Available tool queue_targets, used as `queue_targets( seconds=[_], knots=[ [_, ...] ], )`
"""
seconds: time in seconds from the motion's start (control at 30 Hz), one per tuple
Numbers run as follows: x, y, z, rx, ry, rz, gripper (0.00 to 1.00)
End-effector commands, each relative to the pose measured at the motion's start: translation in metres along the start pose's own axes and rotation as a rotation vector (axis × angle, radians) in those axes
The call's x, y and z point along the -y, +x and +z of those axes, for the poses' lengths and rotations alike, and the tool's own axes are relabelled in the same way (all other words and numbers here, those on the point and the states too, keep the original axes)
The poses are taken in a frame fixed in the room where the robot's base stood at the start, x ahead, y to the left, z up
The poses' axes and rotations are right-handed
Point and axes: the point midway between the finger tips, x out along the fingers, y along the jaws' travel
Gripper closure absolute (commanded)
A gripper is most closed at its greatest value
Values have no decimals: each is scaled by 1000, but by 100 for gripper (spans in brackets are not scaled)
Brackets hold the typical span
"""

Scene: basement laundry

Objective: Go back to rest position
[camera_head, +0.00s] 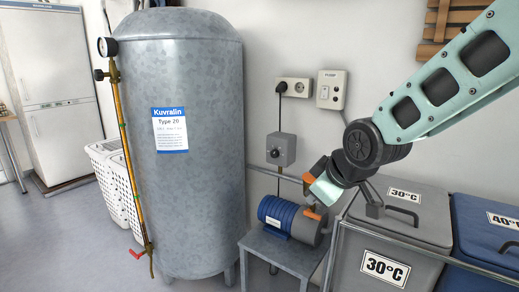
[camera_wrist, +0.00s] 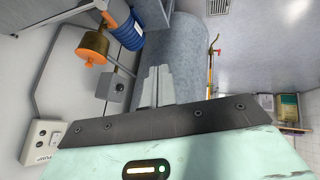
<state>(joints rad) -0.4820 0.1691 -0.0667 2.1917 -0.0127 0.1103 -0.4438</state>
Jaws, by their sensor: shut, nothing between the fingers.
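My gripper (camera_wrist: 157,72) is shut and empty in the wrist view, its two grey fingers side by side with the grey tank behind them. In the head view my arm comes in from the upper right and bends down at a dark joint. The pale green hand hangs just above the right end of the blue pump (camera_head: 290,216); the fingers are not clearly visible there. The pump also shows at the upper left of the wrist view (camera_wrist: 128,30), apart from the fingers.
The tall grey tank (camera_head: 185,215) stands left of the pump. The pump sits on a grey stand (camera_head: 285,252). A grey control box (camera_head: 281,150) and a switch plate (camera_head: 331,90) are on the wall. A grey bin (camera_head: 402,232) and blue bin (camera_head: 487,235) stand at the right.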

Motion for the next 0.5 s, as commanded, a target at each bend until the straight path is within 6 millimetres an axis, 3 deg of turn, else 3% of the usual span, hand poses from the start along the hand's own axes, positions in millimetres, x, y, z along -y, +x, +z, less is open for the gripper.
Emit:
queue_targets(
  seconds=[0.03,0.1,0.2,0.3,0.5],
  knots=[
    [30,-12,16,50,36,-61,100],
    [69,-29,40,135,86,-136,100],
    [113,-53,73,252,136,-210,100],
    [146,-76,104,360,167,-253,100],
    [191,-118,166,563,208,-280,100]
  ],
)
